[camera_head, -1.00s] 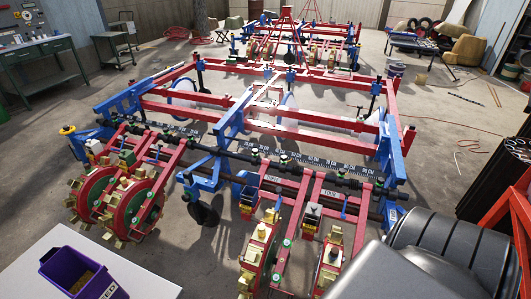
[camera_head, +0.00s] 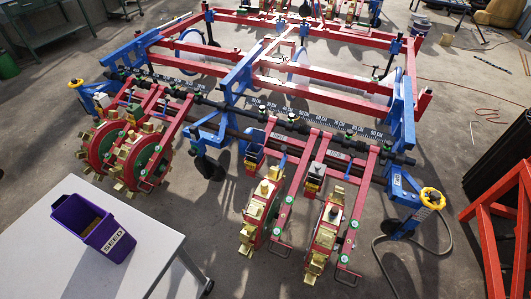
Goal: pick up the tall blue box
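A deep violet-blue, open-topped box (camera_head: 101,235) with a white "SEED" label stands on a white table (camera_head: 158,228) at the lower left. Something brownish shows inside it. It is the only box of a bluish colour that I can make out standing on the table. Neither of my grippers is in view, and nothing touches the box.
A large planter machine with a red and blue frame (camera_head: 330,96) fills the middle, its toothed punch wheels (camera_head: 140,160) just behind the table. A red stand (camera_head: 490,240) is at the right. The table around the box is bare.

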